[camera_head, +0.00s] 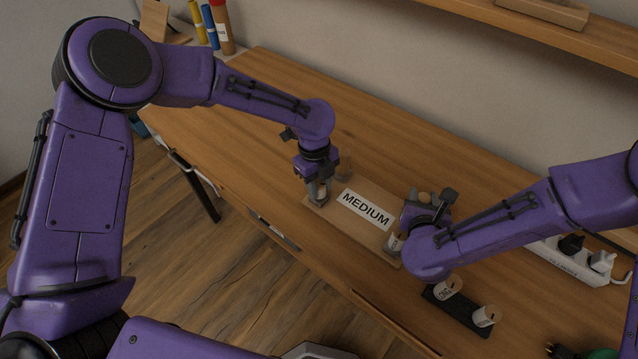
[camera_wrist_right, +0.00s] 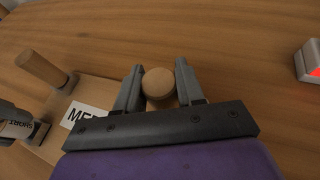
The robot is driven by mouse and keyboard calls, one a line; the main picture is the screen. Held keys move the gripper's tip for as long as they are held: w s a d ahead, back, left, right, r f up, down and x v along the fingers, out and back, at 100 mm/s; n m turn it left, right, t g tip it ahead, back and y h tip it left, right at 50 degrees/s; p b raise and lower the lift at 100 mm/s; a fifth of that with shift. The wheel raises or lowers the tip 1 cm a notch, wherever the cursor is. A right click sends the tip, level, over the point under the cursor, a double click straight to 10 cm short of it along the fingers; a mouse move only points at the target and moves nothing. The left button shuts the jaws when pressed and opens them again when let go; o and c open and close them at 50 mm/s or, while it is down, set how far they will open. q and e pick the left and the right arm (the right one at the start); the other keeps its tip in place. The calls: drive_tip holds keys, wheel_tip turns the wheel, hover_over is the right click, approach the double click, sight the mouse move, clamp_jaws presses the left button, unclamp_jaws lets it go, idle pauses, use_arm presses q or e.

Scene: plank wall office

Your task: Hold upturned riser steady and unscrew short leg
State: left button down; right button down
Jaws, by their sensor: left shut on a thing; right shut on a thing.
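The upturned riser (camera_head: 338,226) lies on the desk as a flat wooden board with a white MEDIUM label, legs pointing up. My left gripper (camera_head: 318,186) is shut on the leg at the front left corner. In the right wrist view that leg (camera_wrist_right: 18,130) has a label reading SHORT. My right gripper (camera_wrist_right: 158,92) is shut on a plain round wooden leg (camera_wrist_right: 158,80) at the right end. The back left leg (camera_wrist_right: 42,68) stands free, and a labelled leg (camera_head: 395,243) stands at the front right corner.
A black holder (camera_head: 464,312) with two labelled wooden legs (camera_head: 447,287) sits right of the riser, near the front edge. A white power strip (camera_head: 568,262) with plugs lies at the right. The desk (camera_head: 250,105) behind and left is clear. A shelf (camera_head: 540,32) hangs above.

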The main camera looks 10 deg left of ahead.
use_arm(q)
drive_tip(key=n, duration=0.7)
drive_tip(key=shift+t, duration=0.4)
drive_tip(key=shift+n, duration=1.2)
drive_tip(key=n, duration=0.2)
drive_tip(key=shift+s+n+t, duration=0.1)
drive_tip(key=shift+n+t, duration=0.2)
drive_tip(key=shift+n, duration=1.3)
use_arm(e)
drive_tip(key=shift+d, duration=0.1)
use_arm(q)
drive_tip(key=shift+n, duration=1.2)
drive_tip(key=n, duration=0.2)
drive_tip(key=shift+d+r+n+t+y, duration=0.1)
drive_tip(key=shift+n+t+y, duration=0.2)
